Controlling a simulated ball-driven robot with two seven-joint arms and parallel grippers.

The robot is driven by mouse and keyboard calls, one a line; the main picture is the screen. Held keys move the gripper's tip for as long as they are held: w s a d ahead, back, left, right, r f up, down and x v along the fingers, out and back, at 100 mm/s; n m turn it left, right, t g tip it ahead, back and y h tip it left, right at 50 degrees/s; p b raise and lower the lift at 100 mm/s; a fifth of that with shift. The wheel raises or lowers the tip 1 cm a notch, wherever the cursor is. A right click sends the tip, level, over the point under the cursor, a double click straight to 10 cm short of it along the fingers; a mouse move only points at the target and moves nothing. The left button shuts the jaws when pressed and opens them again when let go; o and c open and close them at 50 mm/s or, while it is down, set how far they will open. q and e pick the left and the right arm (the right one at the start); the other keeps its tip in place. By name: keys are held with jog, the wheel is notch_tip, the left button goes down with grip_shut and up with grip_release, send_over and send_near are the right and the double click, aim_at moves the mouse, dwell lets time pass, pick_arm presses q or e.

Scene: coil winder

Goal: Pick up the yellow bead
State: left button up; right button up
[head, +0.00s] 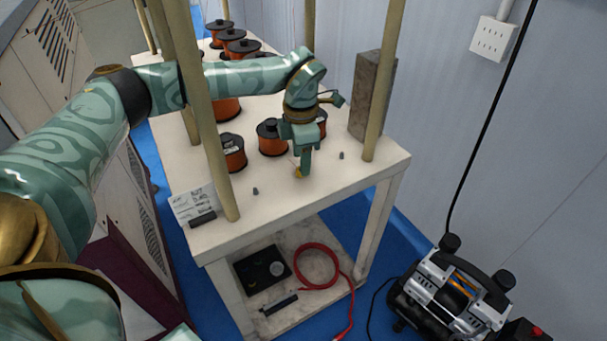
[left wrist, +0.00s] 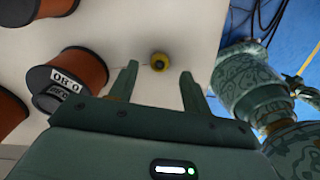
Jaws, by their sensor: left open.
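The yellow bead (head: 298,172) sits on the white table (head: 330,178) near its front edge, partly hidden by my left gripper in the head view. In the left wrist view the small round bead (left wrist: 159,62) shows whole, with a dark spot on it. My left gripper (head: 304,165) points down over the table at the bead. In the left wrist view its two fingers (left wrist: 157,84) are apart, and the bead shows just past the fingertips, between their lines. I cannot tell the exact height of the tips above the table. My right gripper is not in view.
Copper wire spools (head: 271,138) stand behind and left of the gripper. Wooden posts (head: 384,80) rise at the table's edges, with a brown block (head: 372,95) by the right one. Small grey pegs (head: 341,155) and a label card (head: 193,205) are on the tabletop.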

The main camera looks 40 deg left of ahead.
pick_arm(q)
notch_tip(320, 180, down, 3)
jog(key=shift+w+f+b, duration=0.1)
jog(key=shift+b, duration=0.35)
jog(key=shift+r, duration=0.2)
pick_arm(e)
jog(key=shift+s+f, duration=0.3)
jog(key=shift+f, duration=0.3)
pick_arm(q)
jog(key=c, duration=1)
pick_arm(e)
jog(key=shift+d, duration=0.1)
pick_arm(q)
jog(key=shift+c, duration=0.2)
